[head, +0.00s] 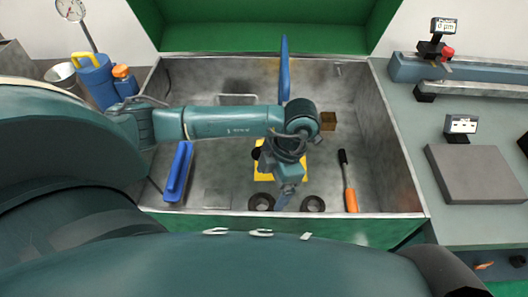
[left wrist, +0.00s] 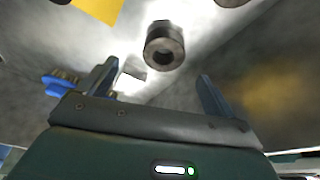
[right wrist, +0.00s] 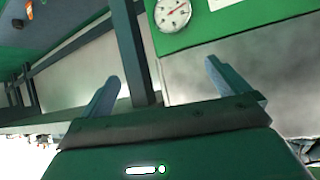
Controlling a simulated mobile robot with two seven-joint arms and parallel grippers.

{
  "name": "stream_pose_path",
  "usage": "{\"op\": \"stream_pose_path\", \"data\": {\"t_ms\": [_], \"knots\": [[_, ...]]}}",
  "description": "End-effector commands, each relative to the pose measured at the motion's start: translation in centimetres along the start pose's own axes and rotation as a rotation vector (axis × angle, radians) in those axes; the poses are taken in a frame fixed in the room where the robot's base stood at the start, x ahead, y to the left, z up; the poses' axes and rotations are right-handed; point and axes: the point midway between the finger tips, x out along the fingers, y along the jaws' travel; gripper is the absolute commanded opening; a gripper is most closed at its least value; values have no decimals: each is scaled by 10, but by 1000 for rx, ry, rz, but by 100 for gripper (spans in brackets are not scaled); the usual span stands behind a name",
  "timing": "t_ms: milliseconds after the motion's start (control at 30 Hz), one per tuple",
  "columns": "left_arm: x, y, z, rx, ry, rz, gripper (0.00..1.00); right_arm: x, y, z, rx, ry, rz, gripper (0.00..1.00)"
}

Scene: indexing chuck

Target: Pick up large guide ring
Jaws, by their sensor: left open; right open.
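Two dark rings lie near the front wall of the grey metal tray in the head view, a left ring (head: 261,202) and a right ring (head: 313,204). I cannot tell which is the large guide ring. My left gripper (head: 283,198) hangs pointing down between and above them. In the left wrist view, a dark thick ring (left wrist: 165,45) with a round hole lies beyond the open, empty fingers (left wrist: 158,72), roughly between them and apart from them. My right gripper (right wrist: 163,72) is open and empty in the right wrist view and is not seen in the head view.
The tray (head: 220,198) also holds a blue-handled brush (head: 178,172), an orange-handled screwdriver (head: 349,185), a brown block (head: 328,121) and a yellow item (head: 262,172) partly behind my left arm. Tray walls surround them. A grey plate (head: 478,173) lies on the right bench.

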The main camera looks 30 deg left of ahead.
Motion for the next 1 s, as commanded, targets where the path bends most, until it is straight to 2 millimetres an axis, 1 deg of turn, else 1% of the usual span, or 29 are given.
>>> {"op": "stream_pose_path", "data": {"t_ms": [33,100,367,500,633,733,933,1000], "knots": [[9,0,-1,0,4,-2,91,-1,0,-1,1,-1,2,100],[19,-1,-1,0,2,-2,91,-1,1,-1,1,-3,3,100],[38,-3,-2,1,1,-3,91,-3,2,-2,3,-8,6,100],[58,-9,-4,0,2,-4,91,-6,4,-4,5,-17,13,100],[76,-8,-2,-1,0,-2,91,-5,6,-1,6,-23,16,100],[82,-8,-2,1,-2,-3,91,-5,6,1,6,-29,17,100],[82,-8,-2,1,-3,-2,91,-4,6,2,8,-31,17,100],[82,-8,-2,1,-3,-2,86,-4,5,2,10,-31,18,100]]}}
